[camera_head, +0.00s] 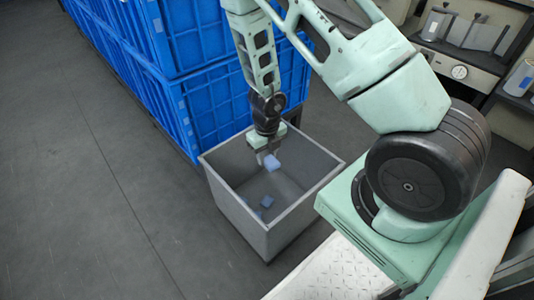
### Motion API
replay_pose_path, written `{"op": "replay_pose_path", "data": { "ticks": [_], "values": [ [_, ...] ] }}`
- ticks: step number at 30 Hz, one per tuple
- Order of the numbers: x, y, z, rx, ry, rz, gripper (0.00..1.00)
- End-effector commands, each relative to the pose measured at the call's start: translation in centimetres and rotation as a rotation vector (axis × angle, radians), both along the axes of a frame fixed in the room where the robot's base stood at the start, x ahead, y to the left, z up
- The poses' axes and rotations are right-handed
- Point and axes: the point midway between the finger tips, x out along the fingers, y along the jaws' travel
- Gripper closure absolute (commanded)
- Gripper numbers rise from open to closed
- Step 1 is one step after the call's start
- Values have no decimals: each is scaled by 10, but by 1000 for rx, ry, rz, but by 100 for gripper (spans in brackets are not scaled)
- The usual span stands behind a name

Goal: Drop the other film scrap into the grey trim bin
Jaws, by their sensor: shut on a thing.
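The grey trim bin (240,226) stands on the floor in the middle of the camera_head view, open at the top. My gripper (266,157) points down over the bin's opening, near its far side. It is shut on a light blue film scrap (273,163), which hangs at the fingertips over the bin's inside. Another small blue scrap (266,201) lies inside the bin, low down, with a second small blue bit close beside it. The fingertips are small here and partly hidden by the held scrap.
Blue stacked crates (190,85) stand right behind the bin, close to my arm. A machine with a dial (459,72) and shelves is at the upper right. The grey floor (90,190) to the left is clear.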

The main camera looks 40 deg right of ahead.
Motion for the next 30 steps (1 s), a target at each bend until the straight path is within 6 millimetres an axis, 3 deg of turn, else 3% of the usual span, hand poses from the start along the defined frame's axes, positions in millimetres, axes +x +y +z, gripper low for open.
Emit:
{"op": "replay_pose_path", "data": {
  "ticks": [6,7,9,20,30],
  "values": [
    [0,0,1,0,0,0,86],
    [0,0,1,0,0,0,57],
    [0,0,1,0,0,0,40],
    [0,0,6,0,-1,0,40],
    [0,0,62,-1,-1,0,40]
  ]
}}
